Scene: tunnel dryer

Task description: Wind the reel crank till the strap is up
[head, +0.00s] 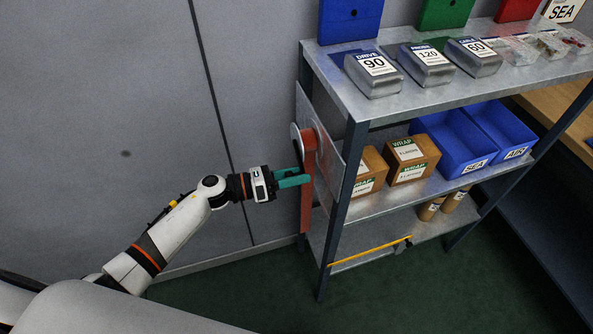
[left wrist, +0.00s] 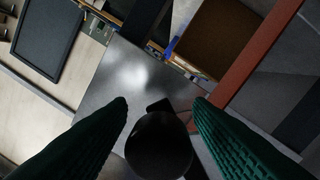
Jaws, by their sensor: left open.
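The reel (head: 296,137) is a pale disc on a metal plate (head: 324,142) at the shelf's left end. An orange-red strap (head: 306,207) hangs down from it; a long orange-red band (left wrist: 257,58) also crosses the left wrist view. My left gripper (head: 304,178) has green fingers and is open beside the strap, below the reel's disc. In the left wrist view a dark rounded knob (left wrist: 158,146), seemingly the crank handle, lies between the spread fingers (left wrist: 160,102). I cannot tell whether they touch it. The crank arm is mostly hidden. My right gripper is out of view.
The metal shelf (head: 415,98) carries labelled grey blocks (head: 372,75), cartons (head: 410,158) and blue bins (head: 455,142). A yellow strip (head: 370,250) runs along its lower level. A grey wall (head: 110,90) stands behind my left arm. Green floor (head: 420,290) in front is clear.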

